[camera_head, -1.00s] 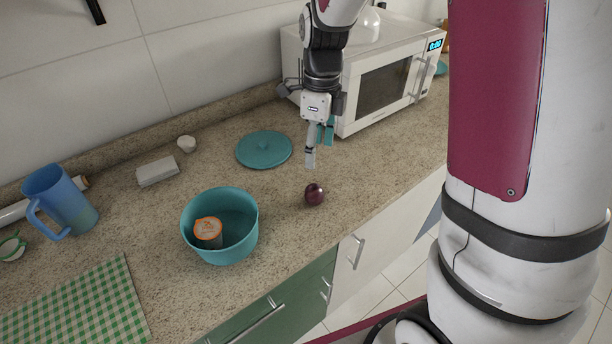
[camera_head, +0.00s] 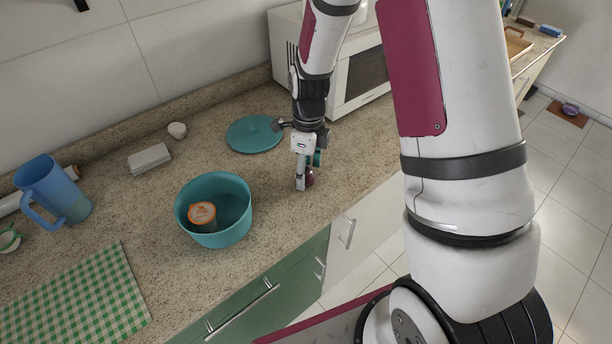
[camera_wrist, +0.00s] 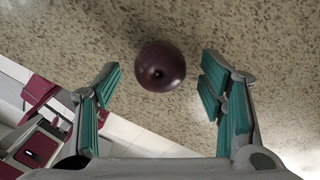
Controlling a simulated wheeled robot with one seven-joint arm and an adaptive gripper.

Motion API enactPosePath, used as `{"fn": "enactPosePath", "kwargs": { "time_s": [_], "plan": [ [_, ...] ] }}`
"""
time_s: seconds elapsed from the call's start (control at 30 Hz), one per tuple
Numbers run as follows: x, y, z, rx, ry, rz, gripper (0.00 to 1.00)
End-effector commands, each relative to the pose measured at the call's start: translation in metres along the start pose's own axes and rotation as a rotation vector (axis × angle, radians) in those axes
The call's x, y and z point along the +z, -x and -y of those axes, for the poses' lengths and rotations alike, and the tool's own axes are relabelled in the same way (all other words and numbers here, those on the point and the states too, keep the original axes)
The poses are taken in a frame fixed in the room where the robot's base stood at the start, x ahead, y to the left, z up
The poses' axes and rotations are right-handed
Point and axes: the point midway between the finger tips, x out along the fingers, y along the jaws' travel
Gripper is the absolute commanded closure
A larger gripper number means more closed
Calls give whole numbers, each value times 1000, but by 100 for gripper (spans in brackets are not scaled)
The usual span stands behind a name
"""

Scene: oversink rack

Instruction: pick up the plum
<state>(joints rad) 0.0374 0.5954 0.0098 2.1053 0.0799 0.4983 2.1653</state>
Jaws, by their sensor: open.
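The plum (camera_head: 309,177) is dark purple and round, resting on the speckled counter to the right of the teal bowl. My gripper (camera_head: 304,178) is down beside it in the head view and partly covers it. In the wrist view the plum (camera_wrist: 160,66) lies just beyond the fingertips, roughly midway between the two teal-padded fingers. The fingers (camera_wrist: 158,80) are spread wide and hold nothing.
A teal bowl (camera_head: 243,190) holding an orange-lidded cup (camera_head: 202,215) stands left of the gripper. A teal lid (camera_head: 254,133) lies behind, and a white microwave (camera_head: 348,78) stands behind right. A blue pitcher (camera_head: 52,190) and checkered cloth (camera_head: 75,303) are at left.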

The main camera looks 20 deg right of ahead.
Motion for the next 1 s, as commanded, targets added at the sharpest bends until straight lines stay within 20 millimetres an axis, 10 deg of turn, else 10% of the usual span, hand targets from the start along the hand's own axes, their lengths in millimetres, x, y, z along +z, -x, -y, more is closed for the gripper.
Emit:
{"fn": "enactPosePath", "kwargs": {
  "time_s": [0.37,0.6,1.0],
  "plan": [
    [0,-12,0,0,1,1,36],
    [0,-12,0,0,1,1,89],
    [1,-8,0,-1,1,1,89]
  ]
}}
